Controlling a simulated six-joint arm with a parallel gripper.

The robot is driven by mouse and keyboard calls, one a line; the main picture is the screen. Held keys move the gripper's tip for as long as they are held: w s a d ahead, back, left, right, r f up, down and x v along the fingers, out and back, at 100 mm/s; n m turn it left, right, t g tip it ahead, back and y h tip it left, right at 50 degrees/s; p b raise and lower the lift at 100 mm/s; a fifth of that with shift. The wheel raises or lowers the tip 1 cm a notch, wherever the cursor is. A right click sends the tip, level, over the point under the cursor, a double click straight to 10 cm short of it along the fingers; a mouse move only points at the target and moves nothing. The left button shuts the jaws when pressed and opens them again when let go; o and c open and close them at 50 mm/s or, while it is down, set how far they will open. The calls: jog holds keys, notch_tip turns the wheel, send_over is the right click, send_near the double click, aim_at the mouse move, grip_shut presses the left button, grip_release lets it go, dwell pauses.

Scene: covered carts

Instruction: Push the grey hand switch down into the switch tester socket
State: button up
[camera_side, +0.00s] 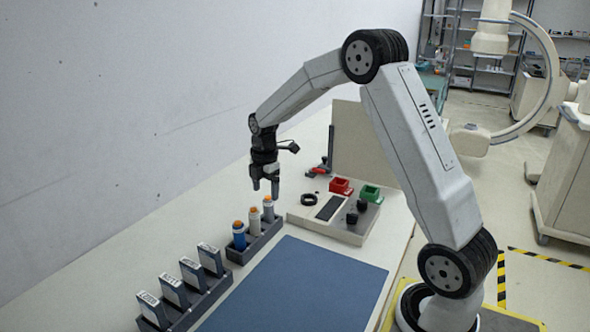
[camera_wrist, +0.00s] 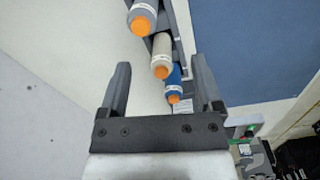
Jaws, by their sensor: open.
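The grey hand switch (camera_side: 268,209) with an orange button stands upright at the right end of a dark rack (camera_side: 256,243). It is at the top of the wrist view (camera_wrist: 143,12). A cream switch (camera_side: 254,223) and a blue switch (camera_side: 238,239) stand beside it in the rack. My gripper (camera_side: 265,190) is open and empty, pointing down above the grey switch's end of the rack. In the wrist view its fingers (camera_wrist: 160,63) are apart. The tester (camera_side: 347,236) is right of the rack, with a black ring (camera_side: 308,199) on its top that looks like the socket.
A red-and-grey stand (camera_side: 322,168) is at the back. Several dark upright panels (camera_side: 173,291) fill a holder at front left. The blue mat (camera_side: 304,287) is clear.

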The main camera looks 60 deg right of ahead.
aim_at(268, 198)
jog(key=shift+w+d+n, duration=0.3)
jog(key=shift+d+n, duration=0.25)
jog(key=shift+d, duration=0.25)
jog(key=shift+w+d+n, duration=0.3)
jog(key=shift+d+n, duration=0.25)
jog(key=shift+d, duration=0.2)
jog(key=shift+a+f, duration=0.15)
jog(key=shift+f, duration=1.8)
jog(key=shift+a+f, duration=0.1)
jog(key=shift+f, duration=1.85)
grip_shut()
